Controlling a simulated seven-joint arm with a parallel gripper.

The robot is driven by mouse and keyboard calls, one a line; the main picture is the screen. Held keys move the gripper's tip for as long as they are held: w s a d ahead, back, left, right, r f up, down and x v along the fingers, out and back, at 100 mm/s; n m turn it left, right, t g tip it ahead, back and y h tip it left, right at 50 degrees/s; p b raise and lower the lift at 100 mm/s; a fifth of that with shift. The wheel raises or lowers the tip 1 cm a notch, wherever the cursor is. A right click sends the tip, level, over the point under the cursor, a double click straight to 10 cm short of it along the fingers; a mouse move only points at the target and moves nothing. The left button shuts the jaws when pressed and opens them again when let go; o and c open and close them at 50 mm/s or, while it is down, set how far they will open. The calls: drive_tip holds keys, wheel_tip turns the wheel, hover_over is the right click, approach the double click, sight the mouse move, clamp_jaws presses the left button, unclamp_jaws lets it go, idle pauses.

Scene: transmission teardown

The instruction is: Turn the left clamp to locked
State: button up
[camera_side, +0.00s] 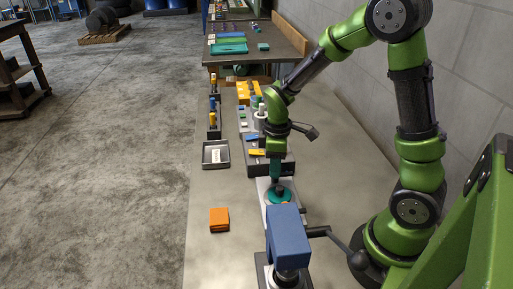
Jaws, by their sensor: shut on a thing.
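My gripper (275,161) points down over the work, at the end of the green arm. It is shut on a teal upright piece (275,172), seen small just below it. Under that, a teal disc (277,198) with an orange middle sits on a pale fixture (263,190). I cannot tell whether the teal piece touches the disc. Behind the gripper, a grey block carries a yellow lever-like bar (256,152) and a blue one (251,138). I cannot pick out which part is the left clamp, nor its setting; my gripper and arm hide some of this area.
A blue press-like stand (285,232) with a dark lever rises in front of the fixture. An orange box (219,219) and a grey tray (216,154) lie to the left. Several small parts stand farther back. The bench's front left is clear.

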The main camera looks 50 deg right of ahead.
drive_tip(key=shift+m, duration=0.3)
drive_tip(key=m, duration=0.3)
drive_tip(key=shift+m, duration=0.4)
drive_tip(key=m, duration=0.4)
drive_tip(key=shift+m, duration=0.3)
drive_tip(key=m, duration=0.4)
drive_tip(key=shift+r+m, duration=0.1)
drive_tip(key=shift+m, duration=2.4)
drive_tip(key=o, duration=1.1)
drive_tip(key=shift+c, duration=0.2)
wheel_tip(320, 180, up, 17)
